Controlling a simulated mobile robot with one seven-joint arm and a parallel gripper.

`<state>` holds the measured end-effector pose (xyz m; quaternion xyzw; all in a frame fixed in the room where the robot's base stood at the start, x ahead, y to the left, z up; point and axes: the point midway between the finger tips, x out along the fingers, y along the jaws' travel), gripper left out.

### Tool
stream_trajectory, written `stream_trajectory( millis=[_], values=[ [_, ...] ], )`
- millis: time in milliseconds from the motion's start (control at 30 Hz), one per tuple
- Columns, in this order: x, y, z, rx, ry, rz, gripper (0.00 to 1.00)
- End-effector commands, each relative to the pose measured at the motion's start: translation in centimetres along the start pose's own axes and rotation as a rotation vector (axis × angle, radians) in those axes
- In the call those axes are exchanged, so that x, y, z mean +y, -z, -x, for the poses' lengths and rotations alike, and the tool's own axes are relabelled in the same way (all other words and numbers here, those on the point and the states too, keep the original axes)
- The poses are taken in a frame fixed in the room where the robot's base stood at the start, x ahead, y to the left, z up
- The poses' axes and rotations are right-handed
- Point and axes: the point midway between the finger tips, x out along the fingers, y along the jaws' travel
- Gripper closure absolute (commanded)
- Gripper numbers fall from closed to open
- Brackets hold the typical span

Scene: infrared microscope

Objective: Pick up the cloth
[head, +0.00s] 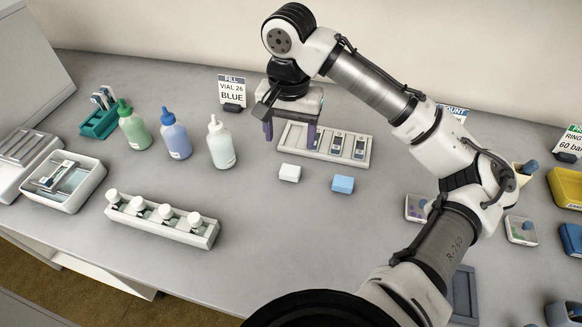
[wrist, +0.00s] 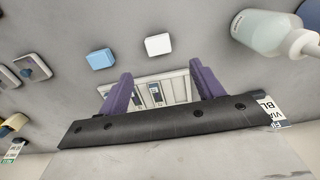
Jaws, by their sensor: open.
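No spread cloth shows; two small pad-like blocks lie on the grey bench, and I cannot tell for certain which is the cloth. The white one (head: 290,172) lies in front of the slide tray, and the light blue one (head: 343,184) lies to its right. In the wrist view the white one (wrist: 158,45) and the blue one (wrist: 100,59) lie beyond the fingertips, both uncovered. My gripper (head: 290,134) is open and empty, pointing down above the left part of the tray, behind the white block. Its purple fingers (wrist: 160,76) stand apart in the wrist view.
The slide tray (head: 367,153) lies below and right of my gripper. Several squeeze bottles, the nearest a white one (head: 221,145), stand to the left. A rack of white-capped vials (head: 205,236) lies front left. Bench in front of the two blocks is clear.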

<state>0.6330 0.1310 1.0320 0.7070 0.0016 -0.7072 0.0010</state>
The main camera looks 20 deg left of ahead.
Motion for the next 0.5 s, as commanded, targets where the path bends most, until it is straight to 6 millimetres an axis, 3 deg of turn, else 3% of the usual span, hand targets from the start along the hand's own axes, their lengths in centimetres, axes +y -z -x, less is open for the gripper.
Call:
stream_trajectory(
  millis=[200,500],
  values=[
    [0.1,-0.1,-3.6,-0.001,-0.002,-0.001,0.34],
    [0.2,-0.3,-5.8,-0.001,-0.002,-0.001,0.34]
  ],
)
